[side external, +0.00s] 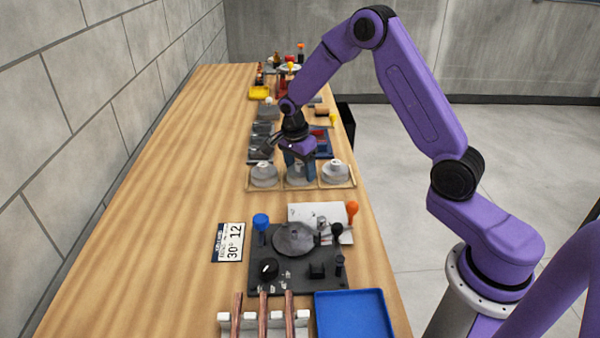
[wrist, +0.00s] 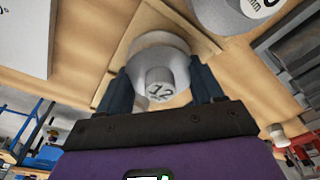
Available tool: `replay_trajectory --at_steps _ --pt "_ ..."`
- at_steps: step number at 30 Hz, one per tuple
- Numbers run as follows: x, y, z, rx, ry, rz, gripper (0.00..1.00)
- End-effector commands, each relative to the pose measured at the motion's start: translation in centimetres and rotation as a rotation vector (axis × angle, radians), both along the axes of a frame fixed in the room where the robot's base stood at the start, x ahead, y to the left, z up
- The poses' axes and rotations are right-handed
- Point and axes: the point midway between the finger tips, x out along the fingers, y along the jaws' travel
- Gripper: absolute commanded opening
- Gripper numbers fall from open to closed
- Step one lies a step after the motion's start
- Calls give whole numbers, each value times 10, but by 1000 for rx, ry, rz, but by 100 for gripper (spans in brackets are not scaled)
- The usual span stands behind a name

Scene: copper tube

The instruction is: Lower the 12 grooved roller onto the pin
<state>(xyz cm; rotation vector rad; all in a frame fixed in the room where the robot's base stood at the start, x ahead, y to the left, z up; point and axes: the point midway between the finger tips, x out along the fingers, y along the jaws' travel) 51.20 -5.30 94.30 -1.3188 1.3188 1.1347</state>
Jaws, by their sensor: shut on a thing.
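The grooved roller marked 12 (wrist: 160,88) is pale grey, with a wide round body and a narrower hub bearing the number. In the wrist view it sits between the two dark blue fingers of my gripper (wrist: 161,80), which is shut on its hub. In the side external view my gripper (side external: 299,167) points down over the middle place of the wooden roller rack (side external: 318,187), with the roller there partly hidden by the fingers. I cannot tell whether the roller touches the rack. The dark bending fixture (side external: 262,283) with a round grey disc (side external: 293,238) stands nearer; I cannot clearly pick out the pin.
Other rollers stand left (side external: 264,176) and right (side external: 335,173) of my gripper, close by. A blue-topped knob (side external: 261,221) and an orange-topped lever (side external: 352,209) rise around the fixture. Copper tubes (side external: 263,315) and a blue tray (side external: 352,314) lie in front. The table's left side is clear.

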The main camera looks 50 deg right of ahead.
Motion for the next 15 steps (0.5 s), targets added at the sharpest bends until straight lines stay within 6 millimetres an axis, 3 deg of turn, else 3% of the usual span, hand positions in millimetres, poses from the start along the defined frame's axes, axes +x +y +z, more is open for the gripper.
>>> replay_trajectory --at_steps 8,15 --pt "1 0 4 0 -2 -1 25" --pt "2 0 29 0 -7 0 25"
